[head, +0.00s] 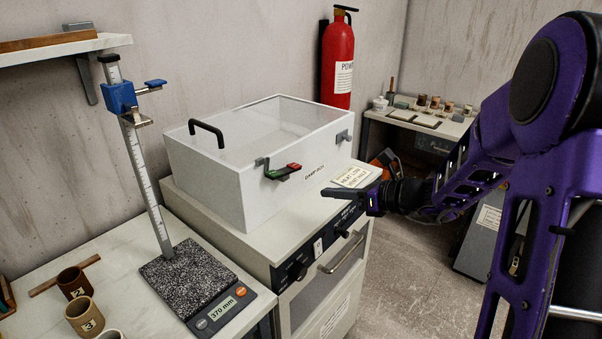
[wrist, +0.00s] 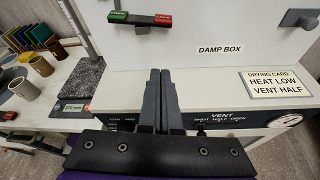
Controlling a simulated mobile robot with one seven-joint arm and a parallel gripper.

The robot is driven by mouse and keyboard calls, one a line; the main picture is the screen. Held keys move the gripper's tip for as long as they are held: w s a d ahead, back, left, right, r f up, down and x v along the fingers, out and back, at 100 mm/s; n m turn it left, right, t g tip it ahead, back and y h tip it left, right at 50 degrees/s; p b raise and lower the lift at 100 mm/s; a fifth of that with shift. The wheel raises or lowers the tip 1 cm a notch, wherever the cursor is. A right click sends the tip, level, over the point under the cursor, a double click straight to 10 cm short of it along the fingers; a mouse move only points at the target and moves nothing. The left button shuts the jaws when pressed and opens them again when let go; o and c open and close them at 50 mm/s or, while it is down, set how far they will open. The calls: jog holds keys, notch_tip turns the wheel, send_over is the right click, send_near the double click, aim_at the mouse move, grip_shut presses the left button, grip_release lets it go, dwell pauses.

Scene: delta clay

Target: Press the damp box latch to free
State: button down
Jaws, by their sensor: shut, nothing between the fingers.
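The damp box (head: 230,185) is a white box with a clear lid and a black handle, standing on a white cabinet. Its latch (head: 283,172) is a small bar on the front wall, green on the left and red on the right; it also shows at the top of the wrist view (wrist: 140,19). The lid looks down. My gripper (head: 326,193) is shut and empty, in front of the box, to the right of the latch and a little lower. In the wrist view its fingers (wrist: 160,73) point toward the box front, below the latch and apart from it.
A drying card (wrist: 276,84) lies on the cabinet top to the right. A height gauge (head: 145,170) on a speckled plate stands left, near several cups (head: 78,309). A red extinguisher (head: 338,62) hangs behind.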

aim_at(284, 171)
dwell(0.3)
jog(key=x, duration=1)
jog(key=shift+a+f, duration=0.15)
jog(key=shift+w+d+r+p, duration=0.15)
jog(key=shift+d+r, duration=0.05)
jog(key=shift+r, duration=0.85)
jog(key=shift+w+d+r+p, duration=0.15)
jog(key=shift+d+r, duration=0.05)
jog(key=shift+r, duration=0.85)
jog(key=n+b, duration=0.1)
jog(key=b, duration=0.1)
jog(key=r+n+t+h+b, duration=0.1)
jog(key=b, duration=0.1)
jog(key=shift+w+d+b, duration=0.1)
jog(key=shift+w+b, duration=0.05)
jog(key=shift+b, duration=0.25)
jog(key=shift+r, duration=0.1)
